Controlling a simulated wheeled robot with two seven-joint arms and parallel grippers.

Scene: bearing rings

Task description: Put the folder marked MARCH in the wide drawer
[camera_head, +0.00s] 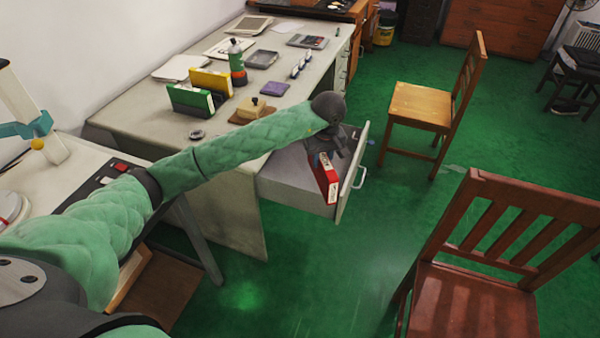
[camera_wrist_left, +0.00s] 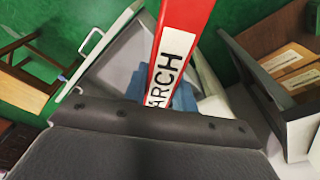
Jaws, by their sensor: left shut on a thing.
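The red folder (camera_head: 326,179) has a white label on its spine, and the label reads MARCH in the left wrist view (camera_wrist_left: 172,68). My left gripper (camera_head: 319,158) is shut on this folder. It holds the folder at the wide drawer (camera_head: 285,185), which is pulled out from the desk's near end. The folder is over or within the drawer's opening; I cannot tell whether it touches the drawer bottom. The drawer's grey inside and front handle also show in the left wrist view (camera_wrist_left: 120,68). My right gripper is not in view.
A green folder (camera_head: 190,101) and a yellow folder (camera_head: 211,82) stand on the desk (camera_head: 150,112), with a bottle, a stamp and trays. A light wooden chair (camera_head: 420,105) stands right of the drawer. A red-brown chair (camera_head: 475,300) is at front right. Green floor lies between.

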